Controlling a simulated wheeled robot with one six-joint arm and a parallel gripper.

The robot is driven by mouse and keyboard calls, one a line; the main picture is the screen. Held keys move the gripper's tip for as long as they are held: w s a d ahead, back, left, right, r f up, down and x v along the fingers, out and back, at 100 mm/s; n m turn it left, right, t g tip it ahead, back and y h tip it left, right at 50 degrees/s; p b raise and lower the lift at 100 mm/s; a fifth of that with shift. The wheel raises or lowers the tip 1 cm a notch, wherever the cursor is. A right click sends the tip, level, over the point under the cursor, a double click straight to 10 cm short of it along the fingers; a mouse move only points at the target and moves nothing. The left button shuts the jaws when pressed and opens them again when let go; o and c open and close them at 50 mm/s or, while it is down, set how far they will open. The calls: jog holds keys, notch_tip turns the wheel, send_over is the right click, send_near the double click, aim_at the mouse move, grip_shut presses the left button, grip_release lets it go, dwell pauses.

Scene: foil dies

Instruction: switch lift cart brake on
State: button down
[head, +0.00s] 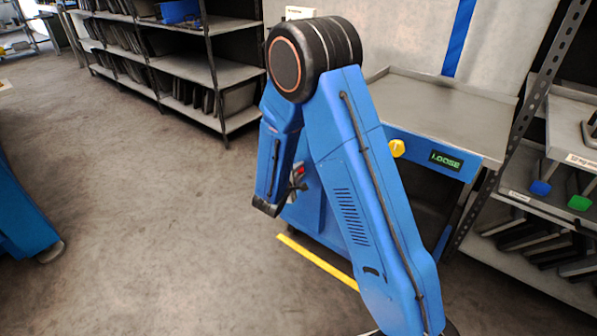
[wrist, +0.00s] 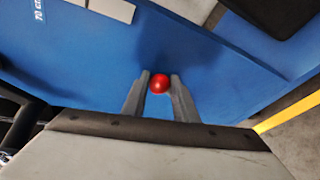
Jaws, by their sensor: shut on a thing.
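The lift cart (head: 440,100) is blue with a grey steel top and stands against the back wall. Its front panel has a yellow knob (head: 397,148) and a small display (head: 446,160) that reads LOOSE in green. My gripper (head: 298,182) is low at the cart's left side, partly hidden by my arm. In the wrist view my gripper (wrist: 160,80) has its two fingers shut on a red ball knob (wrist: 159,84), in front of the cart's blue panel. Only a bit of the red knob (head: 301,170) shows in the head view. Any lever behind it is hidden.
A shelf rack (head: 205,70) stands at the back left. Another rack (head: 540,195) with blue and green handled items is close on the cart's right. A yellow floor line (head: 318,262) runs before the cart. A blue unit (head: 20,215) is at the left edge; the floor between is clear.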

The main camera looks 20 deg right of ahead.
jog(key=shift+f, duration=0.15)
jog(key=c, duration=1.4)
grip_release()
jog(key=shift+c, duration=0.2)
jog(key=v, duration=1.7)
jog(key=shift+s, duration=0.15)
